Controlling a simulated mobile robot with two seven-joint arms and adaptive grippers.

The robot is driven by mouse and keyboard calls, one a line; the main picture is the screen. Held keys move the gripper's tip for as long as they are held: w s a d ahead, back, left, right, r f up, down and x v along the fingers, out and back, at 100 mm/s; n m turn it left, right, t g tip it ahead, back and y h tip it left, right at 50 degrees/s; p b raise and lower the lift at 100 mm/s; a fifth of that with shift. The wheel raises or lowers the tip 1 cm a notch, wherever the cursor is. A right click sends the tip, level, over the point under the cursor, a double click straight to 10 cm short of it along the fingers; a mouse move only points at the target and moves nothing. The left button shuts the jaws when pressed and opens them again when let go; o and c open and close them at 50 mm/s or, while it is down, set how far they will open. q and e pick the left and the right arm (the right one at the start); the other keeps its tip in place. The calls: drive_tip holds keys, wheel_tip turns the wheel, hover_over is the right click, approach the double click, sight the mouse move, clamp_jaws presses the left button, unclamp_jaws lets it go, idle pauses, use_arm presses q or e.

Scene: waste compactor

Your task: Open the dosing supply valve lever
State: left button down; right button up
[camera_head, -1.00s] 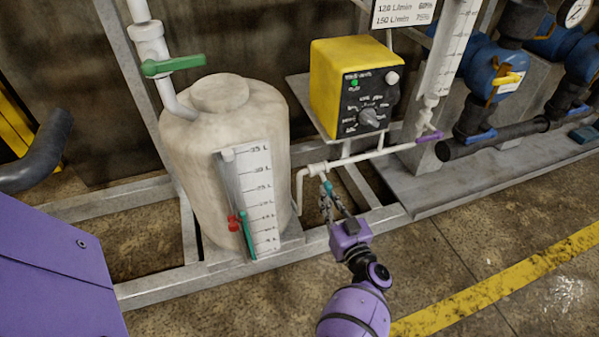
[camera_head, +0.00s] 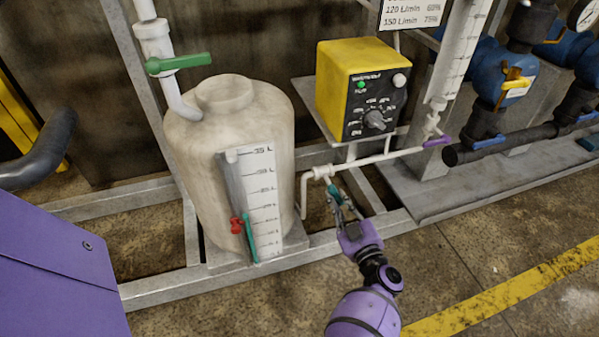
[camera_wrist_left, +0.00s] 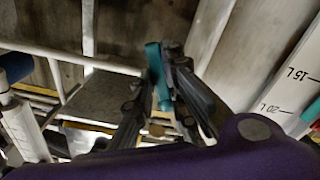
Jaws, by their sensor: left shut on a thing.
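A teal lever (camera_head: 333,192) sits on a white valve in the thin white pipe (camera_head: 322,172), just right of the tank and below the yellow dosing unit. My left gripper (camera_head: 338,200) is shut on this lever, with its fingers on both sides of it. In the left wrist view the teal lever (camera_wrist_left: 154,65) shows between the two dark fingers (camera_wrist_left: 160,85). The fingers hide part of the lever. My right gripper is not in view.
The beige tank (camera_head: 215,125) with a level scale stands left of the gripper. A green lever (camera_head: 178,63) is on the upper left pipe and a purple lever (camera_head: 437,141) is to the right. A grey metal frame (camera_head: 330,238) runs low beneath the gripper. Floor in front is open.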

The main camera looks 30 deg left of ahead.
use_arm(q)
drive_tip(key=shift+w+d+r+n, duration=0.2)
drive_tip(key=shift+w+d+n, duration=0.05)
drive_tip(key=shift+n, duration=0.65)
drive_tip(key=c, duration=1.7)
unclamp_jaws()
drive_tip(key=shift+c, duration=0.2)
drive_tip(key=shift+d, duration=0.1)
drive_tip(key=v, duration=0.7)
drive_tip(key=shift+s, duration=0.15)
drive_tip(key=shift+d, duration=0.1)
